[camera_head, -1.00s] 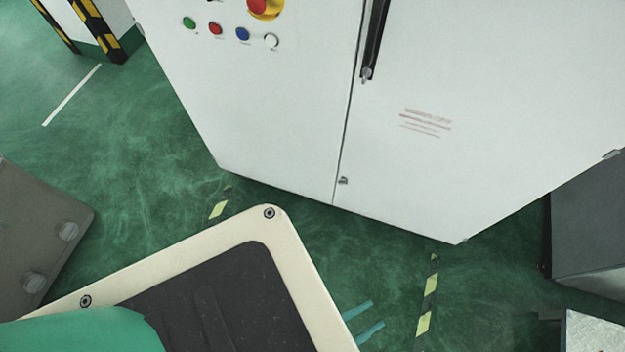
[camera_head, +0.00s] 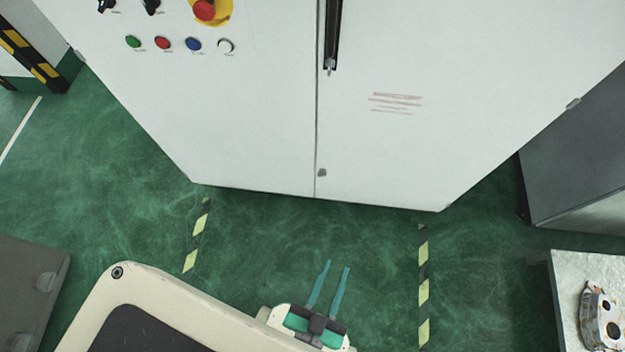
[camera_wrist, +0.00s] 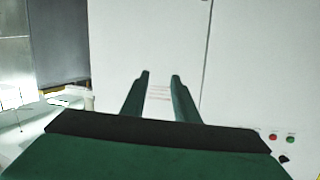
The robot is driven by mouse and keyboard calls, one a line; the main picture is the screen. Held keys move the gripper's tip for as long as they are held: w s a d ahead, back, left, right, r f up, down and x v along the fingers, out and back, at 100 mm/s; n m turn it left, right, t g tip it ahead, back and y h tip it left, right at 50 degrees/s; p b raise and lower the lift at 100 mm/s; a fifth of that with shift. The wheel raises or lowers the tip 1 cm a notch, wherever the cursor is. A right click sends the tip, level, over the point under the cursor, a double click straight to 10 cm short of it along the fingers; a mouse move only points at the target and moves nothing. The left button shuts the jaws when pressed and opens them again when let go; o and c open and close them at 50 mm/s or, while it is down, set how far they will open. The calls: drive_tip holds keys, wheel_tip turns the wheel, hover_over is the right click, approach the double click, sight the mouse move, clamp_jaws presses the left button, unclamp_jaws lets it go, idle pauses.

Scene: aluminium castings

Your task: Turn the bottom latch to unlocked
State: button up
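The bottom latch (camera_head: 322,173) is a small dark grey fitting low on the white cabinet (camera_head: 260,120), just beside the seam between its two doors. It is too small to tell which way it is turned. My gripper (camera_head: 337,266) is in front of the cabinet, below and slightly right of the latch in the head view. Its two teal fingers are apart with nothing between them. In the wrist view my gripper (camera_wrist: 160,76) points at the cabinet door, its fingers on either side of the faint red printed text (camera_wrist: 160,94).
A black door handle (camera_head: 331,40) hangs above the latch. Coloured buttons (camera_head: 163,43) and a red emergency knob (camera_head: 205,10) are on the left door. A grey cabinet (camera_head: 575,155) and a table with a metal casting (camera_head: 602,318) stand right. Green floor before the cabinet is clear.

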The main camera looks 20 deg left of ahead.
drive_tip(key=w+a+f+m+t+y, duration=0.1)
drive_tip(key=w+a+f+m, duration=0.2)
drive_tip(key=f, duration=0.5)
drive_tip(key=w+a+f+m+y, duration=0.1)
drive_tip(key=w+a+f, duration=0.1)
drive_tip(key=w+f, duration=0.45)
drive_tip(key=m+y, duration=0.3)
drive_tip(key=m, duration=0.1)
approach(322, 173)
drive_tip(key=x, duration=0.7)
drive_tip(key=shift+f+t, duration=0.4)
clamp_jaws()
